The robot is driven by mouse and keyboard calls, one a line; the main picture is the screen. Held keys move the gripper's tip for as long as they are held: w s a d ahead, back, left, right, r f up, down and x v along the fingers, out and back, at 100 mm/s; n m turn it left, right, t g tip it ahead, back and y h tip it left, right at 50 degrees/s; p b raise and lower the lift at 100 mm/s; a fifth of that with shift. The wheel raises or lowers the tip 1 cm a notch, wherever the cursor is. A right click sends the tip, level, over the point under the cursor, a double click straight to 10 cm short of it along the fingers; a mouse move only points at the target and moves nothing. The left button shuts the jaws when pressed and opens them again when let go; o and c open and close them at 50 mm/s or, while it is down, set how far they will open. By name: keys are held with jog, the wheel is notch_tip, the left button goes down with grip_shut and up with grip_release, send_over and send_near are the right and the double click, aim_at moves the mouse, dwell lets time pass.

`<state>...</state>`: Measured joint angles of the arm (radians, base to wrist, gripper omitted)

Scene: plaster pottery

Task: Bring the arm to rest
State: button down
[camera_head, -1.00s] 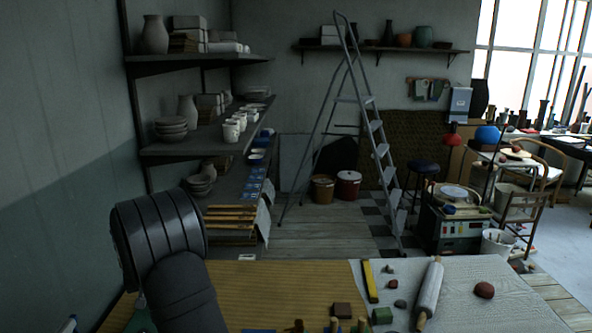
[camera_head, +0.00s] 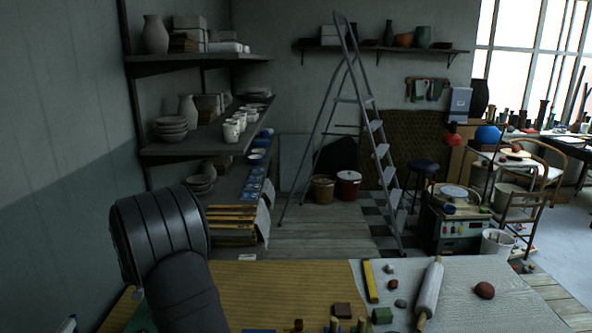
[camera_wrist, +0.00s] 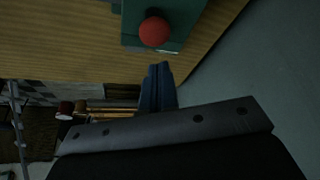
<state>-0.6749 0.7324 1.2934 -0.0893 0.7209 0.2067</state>
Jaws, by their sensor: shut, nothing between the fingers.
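My gripper (camera_wrist: 157,88) shows in the wrist view. Its two blue-grey fingers lie side by side, closed, with nothing between them. In that view the fingertips are just below a red ball (camera_wrist: 154,32), which sits on a green surface (camera_wrist: 186,14); the gap in depth between them is hard to judge. In the head view my dark arm links fill the lower left, and the gripper itself is hidden or out of frame there.
The wooden worktable (camera_head: 290,279) holds a rolling pin (camera_head: 429,291), a yellow bar (camera_head: 371,281), a reddish-brown lump (camera_head: 484,290) and several small blocks. Wall shelves (camera_head: 205,137) with pottery stand behind my arm on the left. A stepladder (camera_head: 375,130) stands beyond the table.

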jog(key=shift+f, duration=2)
jog(key=c, duration=2.2)
grip_release()
jog(key=c, duration=1.1)
grip_release()
jog(key=shift+r, duration=0.1)
jog(key=o, duration=1.1)
jog(key=s+d+r+m, duration=0.2)
jog(key=s+d+r, duration=0.1)
jog(key=shift+d+r, duration=0.1)
jog(key=shift+d, duration=0.1)
jog(key=s+d+r+m, duration=0.3)
jog(key=s+d+m, duration=0.1)
jog(key=s+d, duration=0.15)
jog(key=x, duration=0.9)
jog(key=shift+w+f, duration=0.2)
jog(key=shift+a+r, duration=0.1)
